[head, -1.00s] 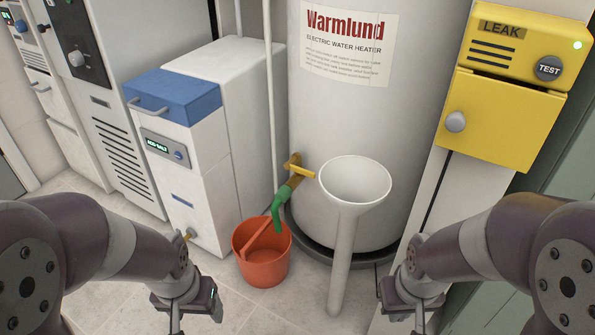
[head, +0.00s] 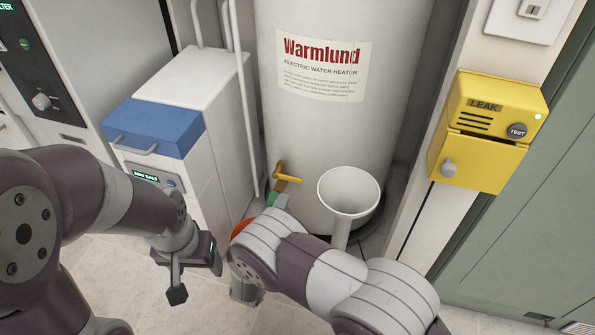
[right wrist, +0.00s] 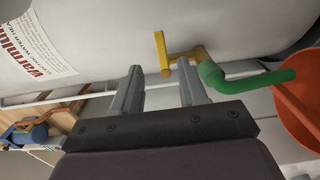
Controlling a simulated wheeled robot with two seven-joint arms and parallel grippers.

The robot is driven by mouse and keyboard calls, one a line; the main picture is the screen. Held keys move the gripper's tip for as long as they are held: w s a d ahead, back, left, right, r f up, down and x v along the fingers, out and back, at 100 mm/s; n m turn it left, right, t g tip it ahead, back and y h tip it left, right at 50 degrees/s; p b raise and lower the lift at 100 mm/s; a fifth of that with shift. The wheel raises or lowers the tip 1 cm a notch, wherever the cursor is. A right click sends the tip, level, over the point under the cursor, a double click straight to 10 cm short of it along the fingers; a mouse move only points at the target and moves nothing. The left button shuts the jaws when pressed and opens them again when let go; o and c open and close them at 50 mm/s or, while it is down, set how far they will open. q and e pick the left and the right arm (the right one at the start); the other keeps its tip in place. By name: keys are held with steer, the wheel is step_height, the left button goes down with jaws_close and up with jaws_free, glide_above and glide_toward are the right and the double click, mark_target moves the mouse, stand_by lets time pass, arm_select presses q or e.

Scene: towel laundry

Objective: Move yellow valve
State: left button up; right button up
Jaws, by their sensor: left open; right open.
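The yellow valve handle (head: 289,179) sits on a brass tap low on the front of the white water heater. In the right wrist view the yellow handle (right wrist: 161,52) shows just beyond my right gripper (right wrist: 159,67), roughly between its two fingers. The right gripper is open, with nothing between the fingers; I cannot tell whether it touches the handle. In the head view my right arm hides most of that gripper. A green spout (right wrist: 213,76) hangs from the tap. My left gripper (head: 197,277) is open and empty, left of the tap over the floor.
A white funnel on a pipe (head: 348,190) stands right of the valve. A red bucket (right wrist: 297,117) is under the spout, mostly hidden by my arm in the head view. A white softener with a blue lid (head: 155,125) stands left, and a yellow leak box (head: 487,130) right.

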mark_target(294, 181)
steer(key=b+x, duration=0.2)
steer(key=x, duration=0.1)
steer(key=b+x, duration=0.2)
steer(key=x, duration=0.2)
steer(key=b+x, duration=0.2)
steer(key=x, duration=0.2)
steer(key=shift+w+f+b, duration=0.1)
steer(key=shift+f+b, duration=0.2)
steer(key=shift+w+r, duration=0.1)
steer(key=shift+w, duration=0.2)
steer(key=shift+w+d+r, duration=0.1)
steer(key=shift+w+r, duration=0.05)
jaws_close()
